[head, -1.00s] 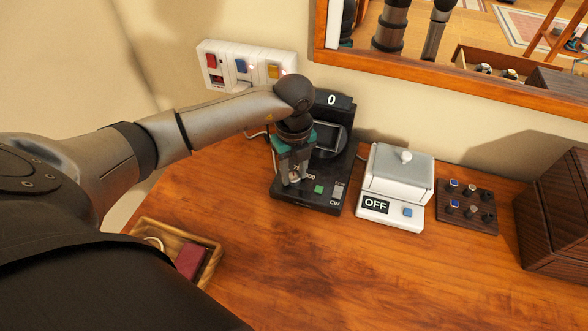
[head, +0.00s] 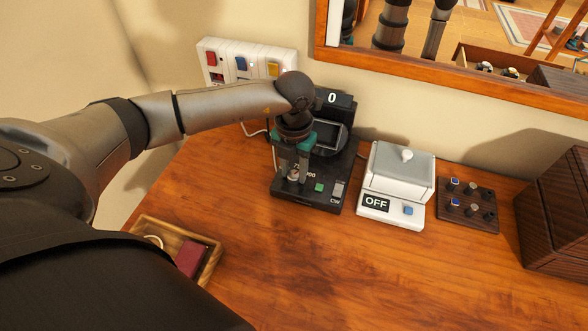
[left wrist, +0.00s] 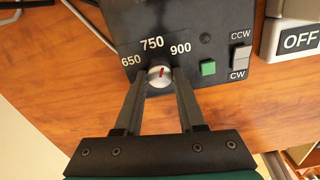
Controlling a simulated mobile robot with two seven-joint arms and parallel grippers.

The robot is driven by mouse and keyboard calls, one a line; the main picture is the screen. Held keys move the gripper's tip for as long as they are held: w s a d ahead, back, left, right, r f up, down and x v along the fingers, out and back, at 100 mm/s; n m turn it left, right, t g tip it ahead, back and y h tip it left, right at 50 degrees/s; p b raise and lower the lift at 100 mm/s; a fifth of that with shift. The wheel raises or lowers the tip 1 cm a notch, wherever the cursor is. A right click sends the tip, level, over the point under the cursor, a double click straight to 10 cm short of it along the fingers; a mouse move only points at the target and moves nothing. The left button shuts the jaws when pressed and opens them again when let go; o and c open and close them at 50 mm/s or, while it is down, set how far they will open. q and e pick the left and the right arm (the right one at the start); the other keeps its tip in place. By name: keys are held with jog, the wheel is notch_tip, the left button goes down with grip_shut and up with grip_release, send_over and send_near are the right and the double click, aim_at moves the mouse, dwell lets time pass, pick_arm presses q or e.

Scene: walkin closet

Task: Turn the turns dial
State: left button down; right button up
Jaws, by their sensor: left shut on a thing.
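The turns dial (left wrist: 160,75) is a round silver knob with a red pointer mark on the front of a black machine (head: 327,187). In the left wrist view the labels 650, 750 and 900 arc around it, and the red mark points up, close to the 750 direction. My left gripper (left wrist: 159,83) is shut on the dial, one finger on each side. In the head view my left gripper (head: 292,177) reaches down over the machine's front left and partly hides the dial. The machine's display reads 0. My right gripper is not in view.
A green button (left wrist: 208,68) and a CCW/CW switch (left wrist: 239,60) lie right of the dial. A white lidded device marked OFF (head: 393,209) stands close on the right. A power strip (head: 246,62) is behind my arm. The front tabletop is clear beside a wooden tray (head: 212,262).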

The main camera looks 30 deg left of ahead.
pick_arm(q)
jog(key=shift+m, duration=1.7)
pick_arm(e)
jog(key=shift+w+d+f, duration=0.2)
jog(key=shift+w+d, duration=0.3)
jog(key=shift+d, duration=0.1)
pick_arm(q)
jog(key=c, duration=0.8)
grip_release()
jog(key=shift+c, duration=0.2)
jog(key=o, duration=0.3)
jog(key=shift+o, duration=0.2)
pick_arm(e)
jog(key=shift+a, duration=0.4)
